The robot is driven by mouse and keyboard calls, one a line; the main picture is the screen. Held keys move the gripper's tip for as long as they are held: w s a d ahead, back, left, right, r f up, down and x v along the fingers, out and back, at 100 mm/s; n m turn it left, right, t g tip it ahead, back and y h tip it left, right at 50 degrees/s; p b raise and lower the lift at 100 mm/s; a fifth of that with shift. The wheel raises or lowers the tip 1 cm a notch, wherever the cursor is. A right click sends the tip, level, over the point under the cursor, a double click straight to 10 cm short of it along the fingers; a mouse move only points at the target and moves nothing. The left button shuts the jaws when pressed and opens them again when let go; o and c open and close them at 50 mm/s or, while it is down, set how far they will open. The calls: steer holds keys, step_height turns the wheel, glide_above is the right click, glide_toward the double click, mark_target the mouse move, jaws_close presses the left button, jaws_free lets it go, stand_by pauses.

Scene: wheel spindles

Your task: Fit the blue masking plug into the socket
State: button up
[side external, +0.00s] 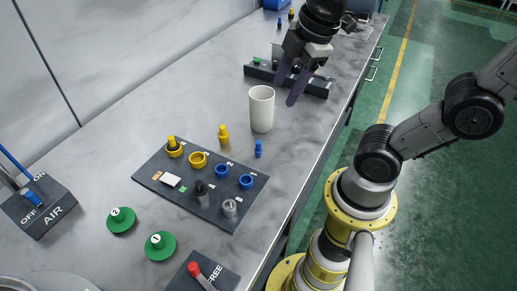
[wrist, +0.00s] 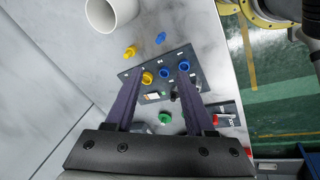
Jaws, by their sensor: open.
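The blue masking plug (side external: 258,149) stands on the grey table beside the dark board (side external: 160,187); it also shows in the wrist view (wrist: 160,38). The board has two blue ring sockets, one nearer the middle (side external: 221,171) and one near its right edge (side external: 246,181); both look empty. In the wrist view the blue sockets (wrist: 183,66) show between and near my fingers. My gripper (side external: 288,92) is open and empty, above the table behind the white cup and away from the plug.
A white cup (side external: 262,112) stands between my gripper and the plug. A yellow plug (side external: 223,134) stands left of the blue one. The board also holds yellow sockets (side external: 198,160), one with a yellow plug. Green discs (side external: 160,245) lie in front.

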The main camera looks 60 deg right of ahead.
steer(key=w+f+n+g, duration=0.2)
steer(key=w+n, duration=0.2)
steer(key=w, duration=0.1)
steer(key=g, duration=0.2)
glide_above(258, 142)
step_height(258, 142, down, 12)
steer(key=shift+s, duration=0.1)
steer(key=shift+f, duration=2.8)
jaws_close()
